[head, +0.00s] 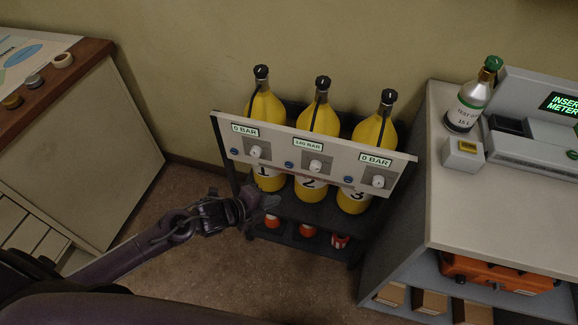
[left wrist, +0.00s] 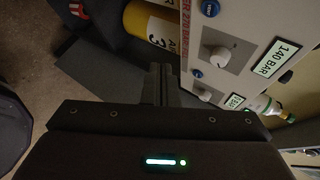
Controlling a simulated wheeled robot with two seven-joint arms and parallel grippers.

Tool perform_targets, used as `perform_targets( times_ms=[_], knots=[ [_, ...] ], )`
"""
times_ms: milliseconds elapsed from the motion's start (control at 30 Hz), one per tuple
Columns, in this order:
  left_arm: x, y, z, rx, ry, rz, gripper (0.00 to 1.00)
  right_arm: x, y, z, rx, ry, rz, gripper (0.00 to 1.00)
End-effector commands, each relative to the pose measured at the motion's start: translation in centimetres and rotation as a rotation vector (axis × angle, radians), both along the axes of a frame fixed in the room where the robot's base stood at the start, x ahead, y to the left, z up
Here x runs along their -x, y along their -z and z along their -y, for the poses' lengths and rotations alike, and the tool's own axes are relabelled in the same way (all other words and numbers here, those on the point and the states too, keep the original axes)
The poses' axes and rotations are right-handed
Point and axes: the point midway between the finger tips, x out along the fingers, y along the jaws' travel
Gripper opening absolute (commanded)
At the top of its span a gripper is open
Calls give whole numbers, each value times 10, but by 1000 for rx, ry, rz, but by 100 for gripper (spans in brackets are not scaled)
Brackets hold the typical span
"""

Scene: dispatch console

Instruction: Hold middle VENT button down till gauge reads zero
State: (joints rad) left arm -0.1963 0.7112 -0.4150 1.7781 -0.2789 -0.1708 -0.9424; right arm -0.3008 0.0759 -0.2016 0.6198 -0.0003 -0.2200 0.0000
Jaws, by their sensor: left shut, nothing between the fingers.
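The grey panel (head: 270,142) on the cylinder rack carries three gauges, knobs and blue buttons. The middle gauge (head: 308,145) reads about 140 BAR; it also shows in the left wrist view (left wrist: 277,58). The middle blue button (head: 289,164) sits left of the middle knob (head: 315,164); in the left wrist view it is near the top edge (left wrist: 210,8), its lettering unclear. My left gripper (head: 270,202) is shut and empty, below the panel's left half and apart from the button. Its closed fingers show in the left wrist view (left wrist: 158,84). My right gripper is not in view.
The left gauge (head: 245,130) and right gauge (head: 375,160) read 0 BAR. Yellow cylinders (head: 318,119) stand behind the panel. A grey bench (head: 510,190) stands right, a wood-topped cabinet (head: 100,150) left.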

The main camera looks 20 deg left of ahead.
Motion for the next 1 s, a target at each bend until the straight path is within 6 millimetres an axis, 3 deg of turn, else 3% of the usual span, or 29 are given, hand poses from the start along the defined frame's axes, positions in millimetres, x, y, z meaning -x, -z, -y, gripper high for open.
perform_targets(
  times_ms=[233, 700, 1000],
  knots=[
    [-15, 2, 0, 1, -3, 3, 0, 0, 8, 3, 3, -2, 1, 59],
    [-76, 2, 2, 1, -2, 3, 0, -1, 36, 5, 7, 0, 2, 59],
    [-88, 1, 3, 0, -2, -2, 0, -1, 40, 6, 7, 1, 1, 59]
  ],
)
